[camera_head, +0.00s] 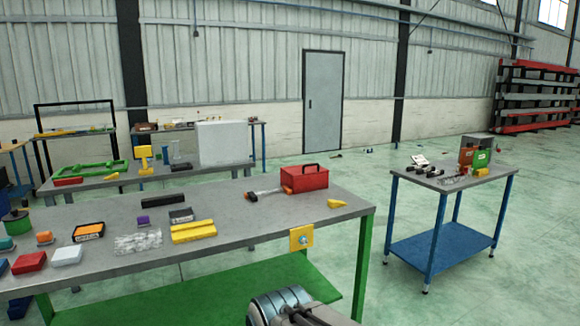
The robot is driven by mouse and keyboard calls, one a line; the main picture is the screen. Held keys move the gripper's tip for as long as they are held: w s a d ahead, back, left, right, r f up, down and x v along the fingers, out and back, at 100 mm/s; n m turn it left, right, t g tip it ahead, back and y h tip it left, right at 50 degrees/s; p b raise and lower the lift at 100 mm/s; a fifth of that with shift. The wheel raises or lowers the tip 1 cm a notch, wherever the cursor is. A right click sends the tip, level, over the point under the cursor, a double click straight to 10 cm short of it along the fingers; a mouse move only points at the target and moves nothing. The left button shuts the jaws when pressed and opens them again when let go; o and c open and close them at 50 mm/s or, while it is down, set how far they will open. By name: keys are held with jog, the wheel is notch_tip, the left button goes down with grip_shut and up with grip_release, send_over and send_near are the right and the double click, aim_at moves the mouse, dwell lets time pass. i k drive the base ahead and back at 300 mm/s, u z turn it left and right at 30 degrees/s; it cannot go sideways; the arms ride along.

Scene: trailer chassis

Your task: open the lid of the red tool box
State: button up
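The red tool box (304,179) stands upright near the right end of the long grey workbench. Its lid looks shut, with a dark carrying handle on top. A grey, rounded part of my own arm shows at the bottom edge, in front of the bench and well short of the tool box. No gripper fingers can be made out, so I cannot see whether my gripper is open or shut. Nothing of mine touches the tool box.
A hammer-like tool (265,193) lies left of the box and a small yellow item (336,204) lies to its right. A yellow case (193,231) and other items fill the bench's left. A blue-legged table (455,180) stands right, with open floor between.

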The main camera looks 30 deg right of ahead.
aim_at(300, 170)
jog(key=z, duration=0.55)
jog(key=i, duration=0.45)
jog(key=z, duration=0.85)
jog(key=i, duration=2.2)
jog(key=u, duration=0.75)
